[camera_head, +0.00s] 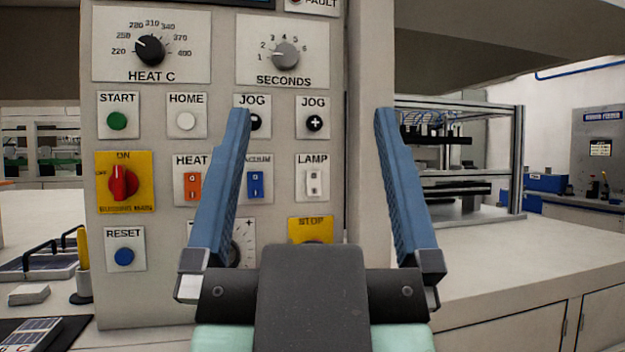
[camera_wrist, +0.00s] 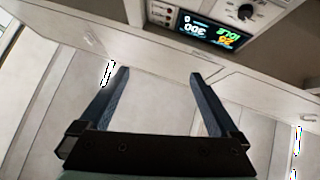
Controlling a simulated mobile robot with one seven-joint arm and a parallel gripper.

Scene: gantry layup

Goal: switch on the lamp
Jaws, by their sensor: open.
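The lamp switch (camera_head: 313,182) is a white rocker on a light plate labelled LAMP, on the upright control panel (camera_head: 215,90) in the head view. My gripper (camera_head: 312,115) is open and empty, with its two blue fingers spread wide in front of the panel. The lamp switch shows between the fingers, nearer the left one. I cannot tell the depth gap, but no finger is seen touching the switch. The left finger partly hides the vacuum switch (camera_head: 256,184) and a jog button. The wrist view also shows the open fingers (camera_wrist: 158,75).
Close to the lamp switch are the orange heat switch (camera_head: 192,184), the plus jog button (camera_head: 314,123) and the yellow stop plate (camera_head: 311,228), partly hidden by my gripper. A red rotary switch (camera_head: 123,183) is at left. A counter (camera_head: 520,255) extends right.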

